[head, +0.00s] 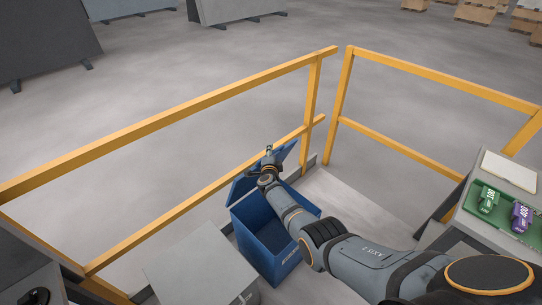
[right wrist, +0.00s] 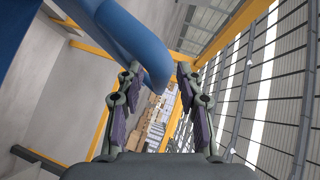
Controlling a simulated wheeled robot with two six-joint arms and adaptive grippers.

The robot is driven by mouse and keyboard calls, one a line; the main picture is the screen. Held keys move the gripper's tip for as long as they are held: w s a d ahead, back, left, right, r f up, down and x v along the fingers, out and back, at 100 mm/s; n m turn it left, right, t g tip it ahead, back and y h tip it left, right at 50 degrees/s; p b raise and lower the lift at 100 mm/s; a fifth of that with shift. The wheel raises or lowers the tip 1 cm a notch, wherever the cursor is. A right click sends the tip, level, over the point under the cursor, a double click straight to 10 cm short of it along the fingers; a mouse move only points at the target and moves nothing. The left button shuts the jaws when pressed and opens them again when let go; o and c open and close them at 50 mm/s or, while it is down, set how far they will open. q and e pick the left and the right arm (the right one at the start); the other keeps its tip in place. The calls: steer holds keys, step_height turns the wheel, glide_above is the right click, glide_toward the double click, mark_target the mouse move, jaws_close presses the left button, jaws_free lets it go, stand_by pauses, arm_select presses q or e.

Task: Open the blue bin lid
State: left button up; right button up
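The blue bin (head: 270,262) stands on the floor inside the corner of the yellow railing. Its blue lid (head: 241,188) is raised, tilted up at the back of the bin, and the inside of the bin shows below it. My right arm reaches across the bin, and its gripper (head: 268,152) is at the raised lid, partly hidden by its own wrist. In the right wrist view my right gripper (right wrist: 161,108) is open, its two fingers apart. The blue lid edge (right wrist: 140,45) curves down between the fingertips; contact is unclear. My left gripper is not in view.
A yellow railing (head: 170,122) runs close behind the bin. A grey box-like top (head: 200,265) is beside the bin at left. At right, a green tray (head: 505,215) holds a green item (head: 488,200) and a purple item (head: 521,217).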

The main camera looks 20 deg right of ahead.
steer(key=shift+s+a, duration=0.2)
steer(key=shift+s, duration=0.2)
steer(key=v, duration=1.1)
steer(key=shift+r, duration=0.1)
steer(key=s+a+f+n+g+y, duration=0.1)
steer(key=s+f+n+g+y, duration=0.15)
steer(key=s+f+n, duration=0.8)
steer(key=s+a+f+n+g+y, duration=0.15)
steer(key=s+f+n+y, duration=0.25)
steer(key=s+f, duration=1.3)
steer(key=s+d+f+n+g, duration=0.2)
steer(key=s+f, duration=0.3)
steer(key=s, duration=0.4)
steer(key=s+d+f+n+g, duration=0.2)
steer(key=s+f+g, duration=0.2)
steer(key=s, duration=0.4)
steer(key=s+d+f+n+g+h, duration=0.1)
steer(key=s+d+f+n+g, duration=0.1)
steer(key=s+f, duration=0.5)
steer(key=s+d, duration=0.1)
steer(key=s, duration=0.1)
steer(key=shift+s+g+b, duration=0.3)
steer(key=shift+g, duration=0.1)
